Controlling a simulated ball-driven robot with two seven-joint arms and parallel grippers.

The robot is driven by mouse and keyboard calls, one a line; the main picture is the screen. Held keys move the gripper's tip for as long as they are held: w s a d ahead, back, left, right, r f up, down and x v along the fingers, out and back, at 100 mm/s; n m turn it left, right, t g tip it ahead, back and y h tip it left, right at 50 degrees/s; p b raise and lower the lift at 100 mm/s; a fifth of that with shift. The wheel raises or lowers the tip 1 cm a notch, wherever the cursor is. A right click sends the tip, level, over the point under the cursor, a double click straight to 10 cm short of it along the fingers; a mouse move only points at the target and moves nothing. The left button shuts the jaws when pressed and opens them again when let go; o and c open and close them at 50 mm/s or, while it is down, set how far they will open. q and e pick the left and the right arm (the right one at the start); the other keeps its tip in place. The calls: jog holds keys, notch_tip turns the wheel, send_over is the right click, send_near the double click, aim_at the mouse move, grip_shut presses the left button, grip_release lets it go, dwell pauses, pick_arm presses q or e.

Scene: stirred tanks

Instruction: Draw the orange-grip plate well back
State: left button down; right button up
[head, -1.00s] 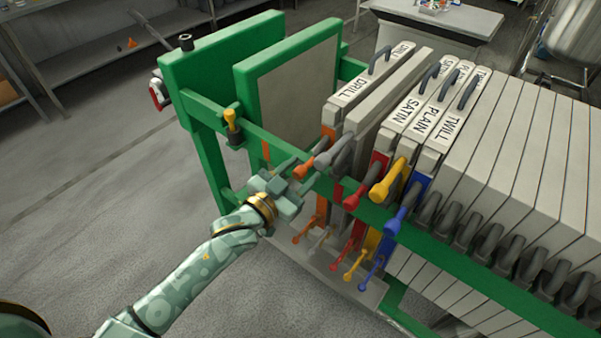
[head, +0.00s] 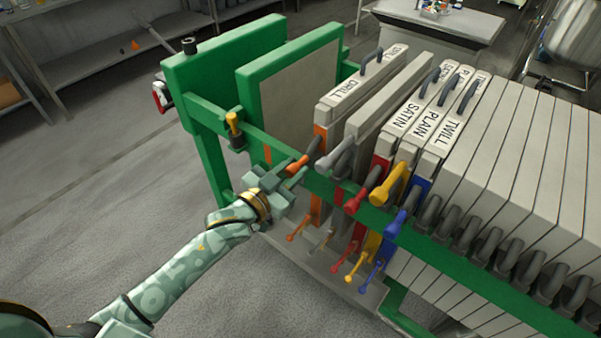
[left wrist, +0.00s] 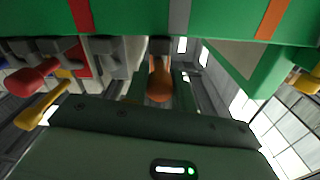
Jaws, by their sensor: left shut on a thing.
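The orange-grip plate (head: 362,86) is labelled DRILL and stands upright in the green press frame. Its orange grip (head: 297,167) sticks out over the green side rail. My left gripper (head: 287,182) is shut on that grip from the outer side of the rail. In the left wrist view the orange grip (left wrist: 160,82) sits between the two fingers, its round end facing the camera. A gap shows between this plate and the plain grey-grip plate (head: 392,98) to its right. My right gripper is not in view.
To the left, a wide gap separates the orange-grip plate from the green-framed moving head (head: 300,85). To the right stand the SATIN, PLAIN and TWILL plates with red, yellow and blue grips, then many grey plates. The green side rail (head: 330,189) runs under the grips.

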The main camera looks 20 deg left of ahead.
pick_arm(q)
jog(key=w+a, duration=0.4)
jog(key=a, duration=0.8)
jog(key=shift+w+a, duration=0.35)
jog(key=shift+a, duration=0.05)
jog(key=shift+r, duration=0.1)
jog(key=c, duration=1.2)
grip_release()
jog(key=shift+o, duration=0.2)
jog(key=shift+s+p, duration=0.15)
jog(key=shift+p, duration=0.15)
jog(key=p+v, duration=0.3)
jog(key=v, duration=1.3)
